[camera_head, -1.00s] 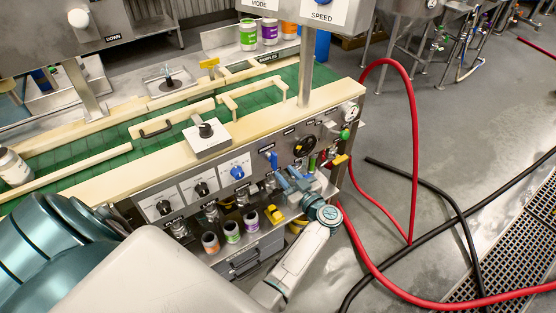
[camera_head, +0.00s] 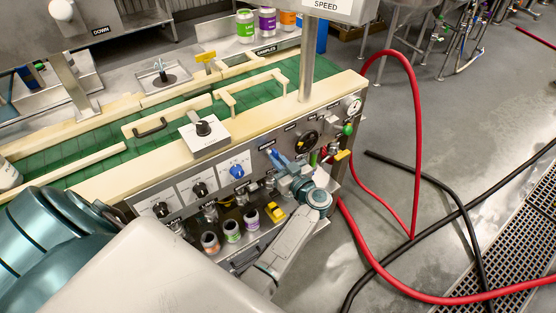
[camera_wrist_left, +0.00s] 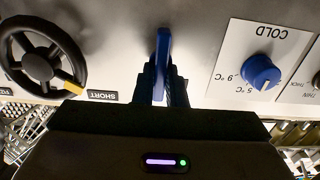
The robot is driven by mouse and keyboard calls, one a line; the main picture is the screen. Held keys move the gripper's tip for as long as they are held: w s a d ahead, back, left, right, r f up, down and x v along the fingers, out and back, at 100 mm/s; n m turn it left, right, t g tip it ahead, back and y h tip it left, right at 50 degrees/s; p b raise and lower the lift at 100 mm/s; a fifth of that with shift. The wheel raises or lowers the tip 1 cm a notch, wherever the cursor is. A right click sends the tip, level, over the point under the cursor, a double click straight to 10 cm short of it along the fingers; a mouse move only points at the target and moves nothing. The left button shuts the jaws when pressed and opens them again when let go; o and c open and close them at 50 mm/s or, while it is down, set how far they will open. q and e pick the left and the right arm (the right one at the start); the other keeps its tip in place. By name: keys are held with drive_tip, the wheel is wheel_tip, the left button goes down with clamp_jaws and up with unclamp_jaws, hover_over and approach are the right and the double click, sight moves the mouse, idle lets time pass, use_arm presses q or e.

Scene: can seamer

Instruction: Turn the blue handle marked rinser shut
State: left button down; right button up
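The blue handle (camera_head: 273,157) stands out from the steel front panel of the machine, left of the black handwheel. In the left wrist view the blue handle (camera_wrist_left: 162,52) points straight up and down in the picture. My left gripper (camera_head: 284,166) is at the handle. In the left wrist view its dark fingers (camera_wrist_left: 162,88) lie close on either side of the handle's near end. I cannot tell whether they press on it. The handle's marking is not readable. My right gripper is not in view.
Close by are the black handwheel (camera_head: 307,142) with a yellow grip and a blue COLD knob (camera_wrist_left: 261,72). A red hose (camera_head: 416,150) loops at the right.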

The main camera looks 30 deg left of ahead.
use_arm(q)
drive_tip(key=shift+w+d+f+m+p, duration=0.1)
drive_tip(key=shift+w+m+p, duration=0.05)
drive_tip(key=shift+m+p, duration=2.6)
drive_tip(key=shift+w+f+m+p, duration=0.1)
drive_tip(key=shift+m+p, duration=1.65)
drive_tip(key=shift+p, duration=1.9)
drive_tip(key=c, duration=1.5)
unclamp_jaws()
